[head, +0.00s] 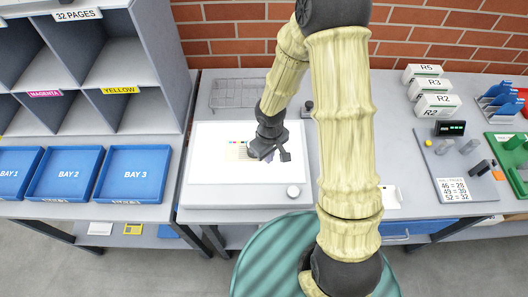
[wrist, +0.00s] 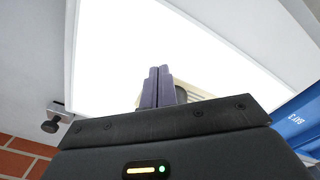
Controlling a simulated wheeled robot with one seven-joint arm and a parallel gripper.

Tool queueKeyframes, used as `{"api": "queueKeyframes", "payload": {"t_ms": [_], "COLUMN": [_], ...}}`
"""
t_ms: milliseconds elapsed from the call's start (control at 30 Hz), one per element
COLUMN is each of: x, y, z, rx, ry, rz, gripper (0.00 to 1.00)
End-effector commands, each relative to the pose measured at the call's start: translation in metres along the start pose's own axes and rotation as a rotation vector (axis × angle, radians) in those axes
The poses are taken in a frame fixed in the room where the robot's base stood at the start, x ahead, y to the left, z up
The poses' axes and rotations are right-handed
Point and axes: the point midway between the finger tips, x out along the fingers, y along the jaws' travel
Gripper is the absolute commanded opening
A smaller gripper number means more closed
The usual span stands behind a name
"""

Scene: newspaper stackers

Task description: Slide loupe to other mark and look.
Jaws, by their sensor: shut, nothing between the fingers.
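My gripper (head: 270,150) is above the lit white panel (head: 215,165) of a light table, over the right part of a printed sheet. In the wrist view its two purple-grey fingers (wrist: 157,86) are together, with nothing between them. The printed sheet (head: 236,151) is cream with a row of small colour patches along its top; a beige edge of it shows behind the fingers in the wrist view (wrist: 190,92). I cannot make out the loupe or the marks; the gripper hides part of the sheet.
A wire tray (head: 238,93) lies behind the panel. Blue bay trays (head: 132,174) stand to the left. White blocks labelled R2 to R5 (head: 436,104) and a grey board with small parts (head: 462,160) are to the right.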

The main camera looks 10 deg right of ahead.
Motion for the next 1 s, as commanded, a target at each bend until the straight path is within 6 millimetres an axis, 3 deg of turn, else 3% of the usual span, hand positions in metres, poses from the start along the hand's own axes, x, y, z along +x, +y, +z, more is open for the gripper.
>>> {"api": "queueKeyframes", "payload": {"t_ms": [67,100,533,700,1000], "x": [0.001,-0.012,-0.089,-0.100,-0.100], "y": [0.001,0.002,0.003,0.002,0.001], "z": [0.010,0.007,0.008,0.008,0.008], "rx": [0.000,0.002,0.004,0.003,-0.001], "ry": [0.001,0.006,0.004,0.002,0.001], "rz": [0.001,0.001,0.003,0.001,0.000], "gripper": [0.00,0.00,0.00,0.00,0.00]}}
